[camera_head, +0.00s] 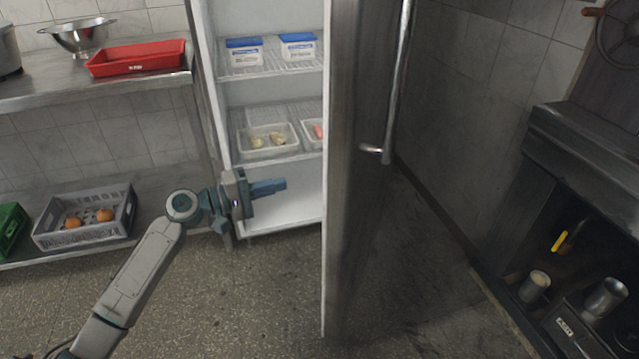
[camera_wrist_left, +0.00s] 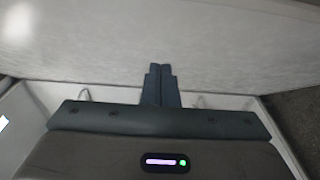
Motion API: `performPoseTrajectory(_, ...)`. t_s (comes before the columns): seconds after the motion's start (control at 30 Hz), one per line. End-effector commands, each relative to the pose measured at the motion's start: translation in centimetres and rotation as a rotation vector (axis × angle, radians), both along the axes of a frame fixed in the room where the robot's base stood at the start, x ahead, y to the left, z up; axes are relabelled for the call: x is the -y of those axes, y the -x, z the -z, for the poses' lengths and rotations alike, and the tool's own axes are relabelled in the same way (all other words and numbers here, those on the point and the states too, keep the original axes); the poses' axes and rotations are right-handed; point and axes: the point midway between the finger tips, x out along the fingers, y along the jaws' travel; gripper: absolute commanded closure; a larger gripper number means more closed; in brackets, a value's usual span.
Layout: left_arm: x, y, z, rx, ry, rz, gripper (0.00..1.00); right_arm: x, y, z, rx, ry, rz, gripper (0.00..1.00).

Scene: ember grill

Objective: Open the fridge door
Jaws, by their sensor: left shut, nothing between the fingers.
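The fridge (camera_head: 275,200) stands at the back with its interior exposed. Its steel door (camera_head: 350,190) is swung wide open and shows nearly edge-on, with a long vertical handle (camera_head: 398,80) on its outer face. My left gripper (camera_head: 284,184) is shut and empty, in front of the fridge's lower opening and left of the door, apart from the handle. In the left wrist view the shut fingers (camera_wrist_left: 160,85) point at a pale surface, probably the door's inner side; I cannot tell whether they touch it. My right gripper is not in view.
Fridge shelves hold blue-lidded tubs (camera_head: 243,52) and white trays (camera_head: 268,140). A steel rack at left carries a red tray (camera_head: 135,58), a colander (camera_head: 78,36) and a grey crate (camera_head: 85,215). A dark grill station (camera_head: 580,150) stands at right. Floor between is clear.

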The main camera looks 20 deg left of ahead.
Motion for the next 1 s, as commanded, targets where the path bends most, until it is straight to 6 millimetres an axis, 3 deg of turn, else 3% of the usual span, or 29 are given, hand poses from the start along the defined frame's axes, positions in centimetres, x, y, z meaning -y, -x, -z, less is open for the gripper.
performPoseTrajectory(0.4, 5.6, -4.8, -0.1, 0.0, 0.005, 0.0, 1.0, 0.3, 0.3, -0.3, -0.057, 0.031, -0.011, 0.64)
performPoseTrajectory(0.63, 8.6, -4.4, 0.0, 0.0, 0.003, -0.001, 1.0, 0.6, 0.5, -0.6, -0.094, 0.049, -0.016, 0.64)
performPoseTrajectory(1.0, 9.3, -4.3, 0.1, -0.001, -0.001, -0.002, 1.0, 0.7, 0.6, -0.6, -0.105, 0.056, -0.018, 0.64)
